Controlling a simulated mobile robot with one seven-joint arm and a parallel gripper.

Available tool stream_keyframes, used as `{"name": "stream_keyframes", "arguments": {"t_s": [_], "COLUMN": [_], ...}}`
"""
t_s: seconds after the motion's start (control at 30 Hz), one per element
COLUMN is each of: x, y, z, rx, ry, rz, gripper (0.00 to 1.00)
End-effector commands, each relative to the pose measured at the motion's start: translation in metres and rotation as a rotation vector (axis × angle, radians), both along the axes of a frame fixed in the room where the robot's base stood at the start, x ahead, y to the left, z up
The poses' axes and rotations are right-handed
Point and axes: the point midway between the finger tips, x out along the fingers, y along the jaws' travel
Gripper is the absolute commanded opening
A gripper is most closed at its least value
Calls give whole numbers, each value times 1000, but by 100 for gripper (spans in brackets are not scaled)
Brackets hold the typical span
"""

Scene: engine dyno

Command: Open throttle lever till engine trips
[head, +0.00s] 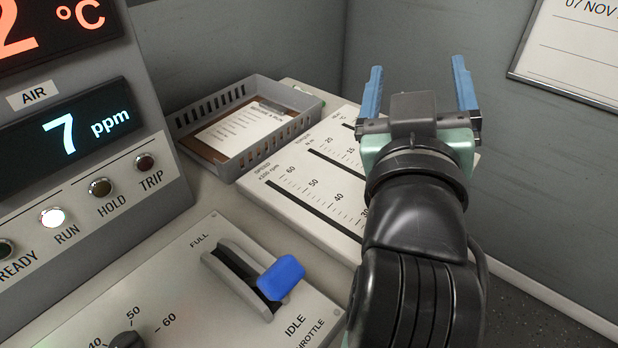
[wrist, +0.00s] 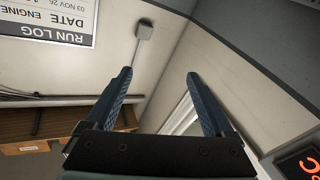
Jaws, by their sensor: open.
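The throttle lever has a blue knob (head: 281,277) and sits in a slot (head: 237,279) marked FULL at the upper left and IDLE at the lower right. The knob is near the IDLE end. My gripper (head: 418,88) is open and empty, raised to the upper right of the lever and apart from it. Its two blue fingers also show in the wrist view (wrist: 159,95), pointing toward the walls; the lever is not in that view. On the status panel the RUN lamp (head: 52,217) is lit white, and the TRIP lamp (head: 145,162) is dark.
A gauge panel (head: 293,193) with SPEED and TORQUE scales lies behind the lever. A grey tray (head: 179,129) holding a clipboard stands at the back. A rotary knob (head: 127,341) is left of the lever. The air display (head: 77,132) reads 7 ppm. Grey walls close off the back and right.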

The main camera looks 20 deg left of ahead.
Motion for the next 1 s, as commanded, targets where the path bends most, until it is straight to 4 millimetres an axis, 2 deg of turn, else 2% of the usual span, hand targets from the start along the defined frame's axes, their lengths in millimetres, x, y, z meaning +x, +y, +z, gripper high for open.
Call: {"name": "stream_keyframes", "arguments": {"t_s": [0.03, 0.23, 0.47, 0.77, 1.0], "x": [4, 9, -9, -64, -127], "y": [2, 13, 25, 39, 48], "z": [10, -15, -42, -61, -62], "rx": [-29, -151, -287, -444, -542], "ry": [66, 306, 568, 878, 1090], "rz": [9, 68, 178, 392, 609], "gripper": [88, 88, 88, 88, 88]}}
